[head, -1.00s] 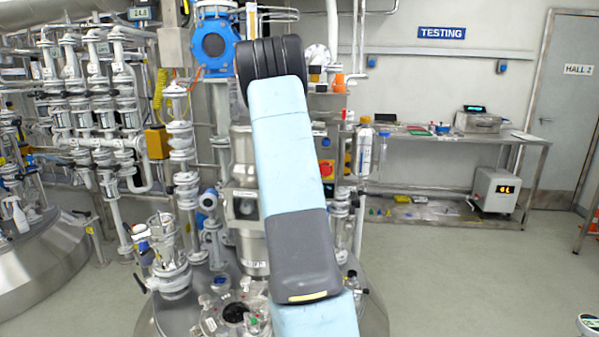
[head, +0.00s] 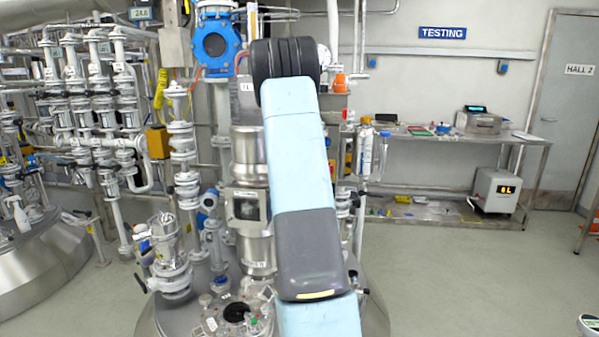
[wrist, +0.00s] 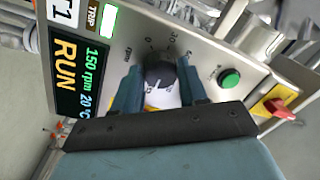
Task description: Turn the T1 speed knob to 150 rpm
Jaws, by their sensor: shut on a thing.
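The T1 panel (wrist: 205,56) fills the upper wrist view, tilted in the picture. Its dark display (wrist: 82,68) reads 150 rpm, 20 °C and RUN. The speed knob (wrist: 159,70) is black and round, on a scale marked rpm with numbers around it, partly hidden by my fingers. My gripper (wrist: 160,82) is shut on the knob, one finger on each side. In the head view my arm covers the panel and the gripper, so neither shows there.
Pipes and valves (head: 105,105) crowd the left. A steel bench (head: 450,140) stands at the right wall, with open floor before it.

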